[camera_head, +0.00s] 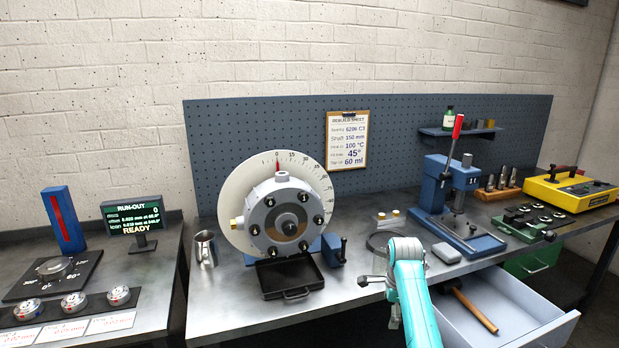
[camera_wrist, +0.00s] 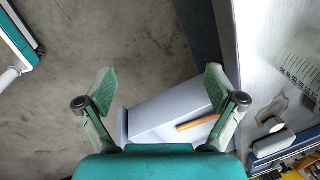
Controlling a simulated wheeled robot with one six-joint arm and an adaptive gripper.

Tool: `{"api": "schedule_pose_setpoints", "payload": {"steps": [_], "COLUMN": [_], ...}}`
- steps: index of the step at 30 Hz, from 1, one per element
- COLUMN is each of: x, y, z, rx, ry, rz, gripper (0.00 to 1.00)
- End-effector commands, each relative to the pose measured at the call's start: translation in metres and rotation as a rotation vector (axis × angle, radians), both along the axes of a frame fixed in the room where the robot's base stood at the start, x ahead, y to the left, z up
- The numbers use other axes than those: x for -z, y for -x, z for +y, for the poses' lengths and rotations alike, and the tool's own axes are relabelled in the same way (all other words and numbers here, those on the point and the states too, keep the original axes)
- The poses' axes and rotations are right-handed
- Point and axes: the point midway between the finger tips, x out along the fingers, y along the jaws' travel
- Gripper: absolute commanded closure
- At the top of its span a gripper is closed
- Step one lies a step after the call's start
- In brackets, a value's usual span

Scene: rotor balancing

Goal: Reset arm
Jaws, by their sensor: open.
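My teal arm rises at the lower middle of the head view, in front of the workbench. My gripper (camera_head: 378,283) is near the bench's front edge, left of the open drawer. In the wrist view my gripper (camera_wrist: 160,95) has its two green fingers spread wide with nothing between them. Below it the wrist view shows the grey floor and the open drawer (camera_wrist: 160,110) with a wooden hammer handle (camera_wrist: 198,122).
The grey rotor housing (camera_head: 283,218) with a dial stands on the bench (camera_head: 345,290). A black tray (camera_head: 290,279) and a metal jug (camera_head: 205,249) are beside it. A blue press (camera_head: 447,185) stands right. The open drawer (camera_head: 545,325) juts out beside my arm.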

Motion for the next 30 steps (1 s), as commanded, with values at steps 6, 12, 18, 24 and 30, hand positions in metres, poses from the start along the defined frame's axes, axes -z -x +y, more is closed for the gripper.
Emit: {"api": "schedule_pose_setpoints", "payload": {"steps": [6,12,18,24,30], "x": [0.094,0.161,0.215,0.253,0.275], "y": [0.036,0.077,0.130,0.190,0.255], "z": [0.007,0.012,0.018,0.024,0.029], "rx": [-0.142,-0.272,-0.400,-0.522,-0.640], "ry": [0.034,0.079,0.133,0.199,0.275], "rz": [-0.089,-0.178,-0.265,-0.348,-0.427], "gripper": [0.07,0.07,0.07,0.07,0.07]}}
